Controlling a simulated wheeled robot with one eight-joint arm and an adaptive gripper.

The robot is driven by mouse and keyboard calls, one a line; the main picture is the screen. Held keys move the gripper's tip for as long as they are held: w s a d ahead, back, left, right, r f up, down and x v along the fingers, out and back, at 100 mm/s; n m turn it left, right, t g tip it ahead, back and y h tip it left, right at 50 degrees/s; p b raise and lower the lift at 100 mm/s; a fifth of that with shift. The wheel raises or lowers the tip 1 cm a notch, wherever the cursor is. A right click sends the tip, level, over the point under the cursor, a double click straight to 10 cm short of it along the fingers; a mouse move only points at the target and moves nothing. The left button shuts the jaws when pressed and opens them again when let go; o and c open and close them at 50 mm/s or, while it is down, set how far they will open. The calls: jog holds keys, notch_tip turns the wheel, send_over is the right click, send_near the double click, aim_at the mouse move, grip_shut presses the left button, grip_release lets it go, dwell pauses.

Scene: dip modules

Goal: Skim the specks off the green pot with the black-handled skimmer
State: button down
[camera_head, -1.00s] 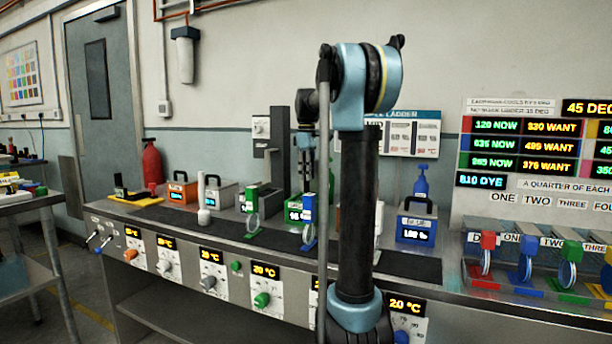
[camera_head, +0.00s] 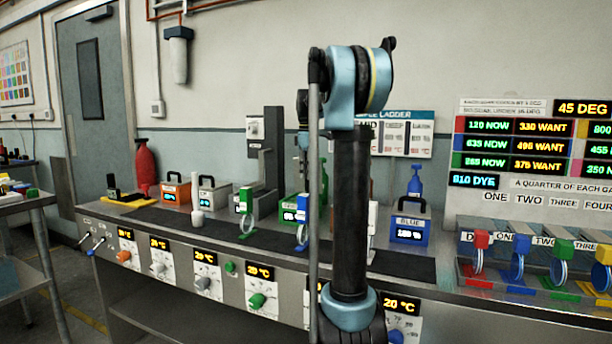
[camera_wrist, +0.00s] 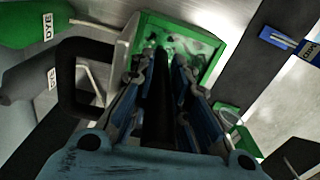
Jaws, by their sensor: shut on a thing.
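The green pot (camera_head: 291,214) stands on the bench in the head view, partly hidden behind a blue-topped stand. The wrist view shows its open top (camera_wrist: 205,45), green-rimmed, with dark and pale patches inside; single specks are too blurred to make out. My gripper (camera_wrist: 165,62) is shut on a black bar, the skimmer's handle (camera_wrist: 158,115), which points toward the pot. The skimmer's head is hidden. In the head view my gripper (camera_head: 303,165) is small, above the pot, and partly covered by my arm.
The pot's black loop handle (camera_wrist: 78,75) is left of my fingers in the wrist view. A green ring stand (camera_wrist: 238,130) is at right. A blue pot (camera_head: 410,228) and orange pot (camera_head: 176,193) share the bench.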

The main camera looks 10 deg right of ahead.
jog(key=shift+w+a, duration=0.45)
jog(key=shift+a, duration=0.25)
jog(key=shift+w+a, duration=0.45)
jog(key=shift+a, duration=0.2)
jog(key=shift+s+a, duration=0.1)
jog(key=shift+s, duration=0.05)
jog(key=shift+s+a, duration=0.7)
jog(key=shift+s, duration=0.35)
jog(key=shift+s+a, duration=0.65)
jog(key=shift+s, duration=0.35)
jog(key=shift+s+d, duration=0.1)
jog(key=shift+d, duration=0.05)
jog(key=shift+s+d, duration=0.4)
jog(key=shift+d, duration=0.2)
jog(key=shift+s+d, duration=0.35)
jog(key=shift+d, duration=0.25)
jog(key=shift+w+d, duration=0.1)
jog(key=shift+w, duration=0.05)
